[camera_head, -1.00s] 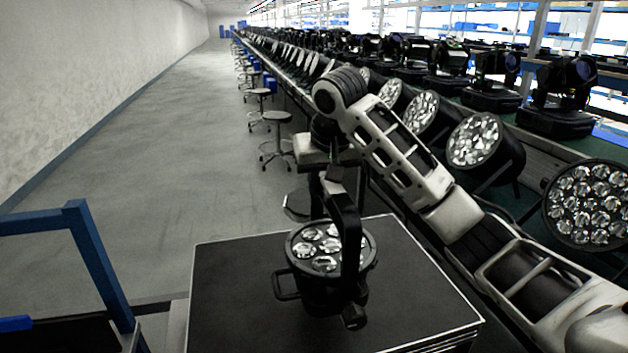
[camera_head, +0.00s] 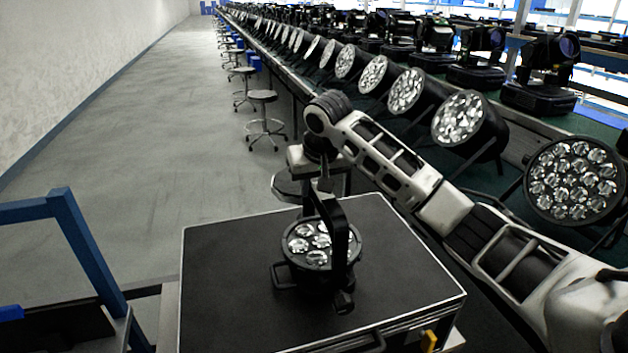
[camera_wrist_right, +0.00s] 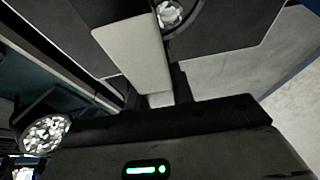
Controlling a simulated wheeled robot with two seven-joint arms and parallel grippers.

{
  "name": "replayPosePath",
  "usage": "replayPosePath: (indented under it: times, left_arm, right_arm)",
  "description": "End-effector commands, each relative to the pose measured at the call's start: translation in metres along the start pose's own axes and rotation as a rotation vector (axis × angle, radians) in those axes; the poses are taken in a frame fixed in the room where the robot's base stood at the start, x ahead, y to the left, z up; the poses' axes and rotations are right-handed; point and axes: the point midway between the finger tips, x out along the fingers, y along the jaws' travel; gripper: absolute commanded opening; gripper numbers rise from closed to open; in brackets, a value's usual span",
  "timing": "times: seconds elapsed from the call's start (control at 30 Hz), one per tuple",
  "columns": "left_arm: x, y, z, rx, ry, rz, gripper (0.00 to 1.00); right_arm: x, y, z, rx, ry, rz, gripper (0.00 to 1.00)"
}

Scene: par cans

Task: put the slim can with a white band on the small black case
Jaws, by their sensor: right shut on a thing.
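A black par can (camera_head: 308,243) with several clear round lenses faces up over the case in the head view. A white band does not show on it from here. My right gripper (camera_head: 324,190) is shut on the can's black bracket, above the lens face. The small black case (camera_head: 225,275) has a flat top with pale metal edges and lies beneath the can. I cannot tell whether the can touches the top. In the right wrist view, part of the can (camera_wrist_right: 170,14) shows at the top edge. My left gripper is not in view.
A long bench with rows of par cans (camera_head: 575,180) and moving-head lights (camera_head: 545,75) runs along the right, close to my right arm. Stools (camera_head: 263,97) stand beside it. A blue frame (camera_head: 85,250) is at the lower left. The case top around the can is clear.

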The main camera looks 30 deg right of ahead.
Motion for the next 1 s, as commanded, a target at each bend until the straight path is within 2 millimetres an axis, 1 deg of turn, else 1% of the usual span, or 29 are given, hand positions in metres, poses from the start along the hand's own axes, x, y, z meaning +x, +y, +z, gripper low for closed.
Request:
replayPosePath:
  times: [0.03,0.17,0.2,0.23,0.27,0.53,0.67,0.77,1.0]
  left_arm:
    - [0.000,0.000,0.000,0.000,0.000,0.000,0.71]
    - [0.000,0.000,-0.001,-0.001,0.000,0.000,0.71]
    - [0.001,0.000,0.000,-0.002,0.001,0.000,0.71]
    - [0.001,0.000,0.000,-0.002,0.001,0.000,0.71]
    - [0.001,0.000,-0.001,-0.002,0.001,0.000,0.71]
    - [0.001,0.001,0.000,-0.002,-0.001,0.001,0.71]
    - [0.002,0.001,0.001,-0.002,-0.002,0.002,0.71]
    - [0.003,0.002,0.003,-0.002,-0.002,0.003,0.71]
    - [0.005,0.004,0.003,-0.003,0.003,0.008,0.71]
  right_arm:
    - [-0.004,0.000,-0.003,0.002,0.008,-0.003,0.00]
    - [-0.001,0.000,-0.002,0.002,0.008,-0.003,0.00]
    - [0.002,0.000,0.001,0.000,0.001,0.000,0.35]
    - [0.002,0.000,0.001,0.000,0.000,0.000,0.43]
    - [0.002,0.000,0.001,0.000,0.000,0.000,0.45]
    - [0.001,0.000,0.000,0.000,0.000,0.000,0.45]
    - [-0.008,0.000,-0.001,0.000,0.003,-0.002,0.45]
    - [-0.025,0.000,-0.001,-0.001,0.005,-0.001,0.45]
    - [-0.078,0.000,-0.001,0.000,0.006,-0.001,0.45]
